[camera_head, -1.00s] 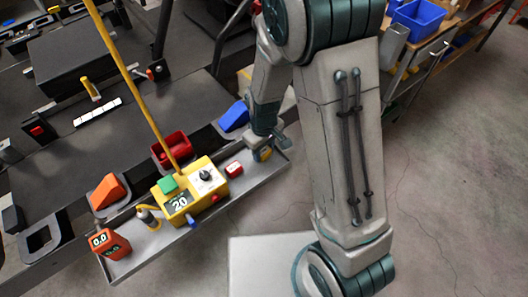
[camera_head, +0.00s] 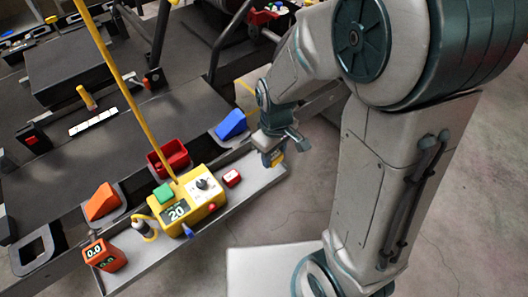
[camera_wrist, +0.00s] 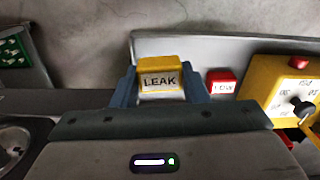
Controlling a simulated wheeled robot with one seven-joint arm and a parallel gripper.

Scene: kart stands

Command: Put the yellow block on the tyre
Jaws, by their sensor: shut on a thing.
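The yellow block (camera_wrist: 159,75), with a white label reading LEAK, is between the two fingers of my gripper (camera_wrist: 160,88) in the wrist view. My gripper is shut on it. In the head view my gripper (camera_head: 273,157) is at the right end of the grey tray, with a small part of the yellow block (camera_head: 278,160) showing below it. The gap between the block and the tray is hard to judge. No tyre shows clearly. A dark round thing (camera_wrist: 14,146) is cut off at the left edge of the wrist view, and I cannot tell whether it is the tyre.
The grey tray (camera_head: 262,176) holds a yellow control box (camera_head: 188,202) with a tall yellow pole, a small red block (camera_head: 232,178) and an orange display block (camera_head: 104,255). Blue (camera_head: 231,125) and orange (camera_head: 102,202) wedges and a red bin (camera_head: 169,158) stand behind.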

